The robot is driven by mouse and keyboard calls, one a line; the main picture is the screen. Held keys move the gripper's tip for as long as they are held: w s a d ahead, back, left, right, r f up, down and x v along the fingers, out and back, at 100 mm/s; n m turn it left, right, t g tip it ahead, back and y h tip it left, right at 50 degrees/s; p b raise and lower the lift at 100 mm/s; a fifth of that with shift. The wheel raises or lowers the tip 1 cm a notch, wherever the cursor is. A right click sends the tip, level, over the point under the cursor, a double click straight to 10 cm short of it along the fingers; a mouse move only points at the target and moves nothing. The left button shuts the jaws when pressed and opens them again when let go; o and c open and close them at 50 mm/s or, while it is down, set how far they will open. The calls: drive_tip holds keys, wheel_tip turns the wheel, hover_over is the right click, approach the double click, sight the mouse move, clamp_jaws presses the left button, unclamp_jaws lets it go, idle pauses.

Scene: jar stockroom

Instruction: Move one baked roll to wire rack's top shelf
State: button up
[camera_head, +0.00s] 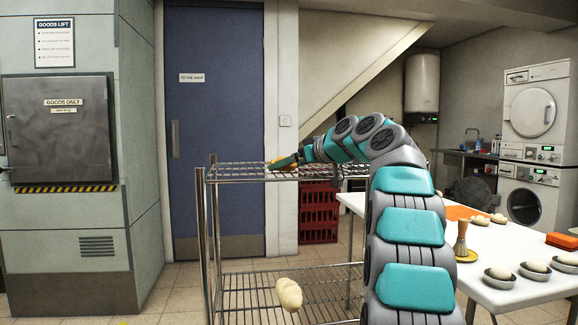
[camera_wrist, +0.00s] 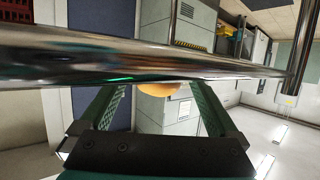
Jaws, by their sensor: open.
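The wire rack (camera_head: 240,178) stands in front of the blue door, with a top shelf and a lower shelf. My gripper (camera_head: 279,163) is at top-shelf height, over or at the shelf. Its fingers are open in the wrist view (camera_wrist: 155,96). An orange-golden rounded thing (camera_wrist: 160,87), likely a baked roll, shows between the fingers, partly hidden by a metal rail. A bit of the same colour shows by the fingertips in the head view. I cannot tell whether it touches the shelf. A pale roll (camera_head: 289,294) shows at the lower shelf.
A red crate (camera_head: 318,215) stands behind the rack. Rack posts and rails are close to my gripper.

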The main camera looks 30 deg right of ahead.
drive_tip(key=shift+r+p, duration=0.3)
drive_tip(key=shift+p, duration=0.05)
drive_tip(key=shift+s+d+b, duration=0.1)
drive_tip(key=shift+s+b, duration=0.2)
drive_tip(key=shift+s, duration=0.1)
drive_tip(key=b+v, duration=0.1)
drive_tip(key=v, duration=1)
drive_tip(key=shift+s, duration=0.1)
